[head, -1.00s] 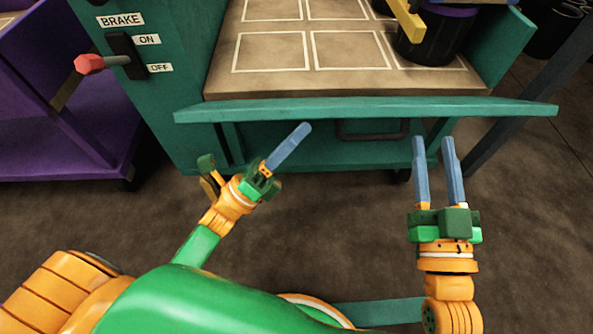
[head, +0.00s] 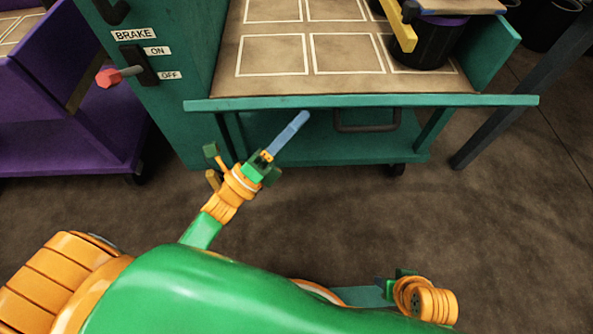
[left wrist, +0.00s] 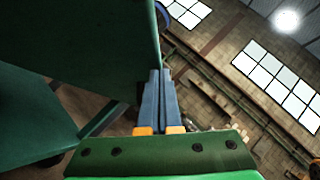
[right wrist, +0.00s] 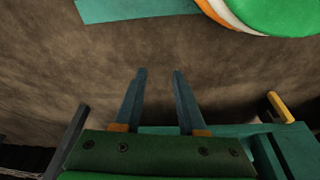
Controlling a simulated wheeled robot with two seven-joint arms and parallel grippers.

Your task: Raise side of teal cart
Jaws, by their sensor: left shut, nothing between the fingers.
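The teal cart (head: 168,128) stands ahead, its long front side (head: 360,103) showing as a narrow teal bar across the front edge of the deck. How far this side is tilted is hard to tell. My left gripper (head: 302,117) is shut and empty, its fingertips just below the bar; contact cannot be told. In the left wrist view a large teal panel (left wrist: 80,40) lies close beside the shut fingers (left wrist: 160,76). My right gripper (right wrist: 159,73) is open and empty, low in front of the cart, partly hidden in the head view.
A brake lever with a red knob (head: 108,78) sits on the cart's end panel, near the OFF label. A black bin (head: 425,45) stands on the deck. A purple cart (head: 65,135) is at the left. The floor (head: 490,220) at right is clear.

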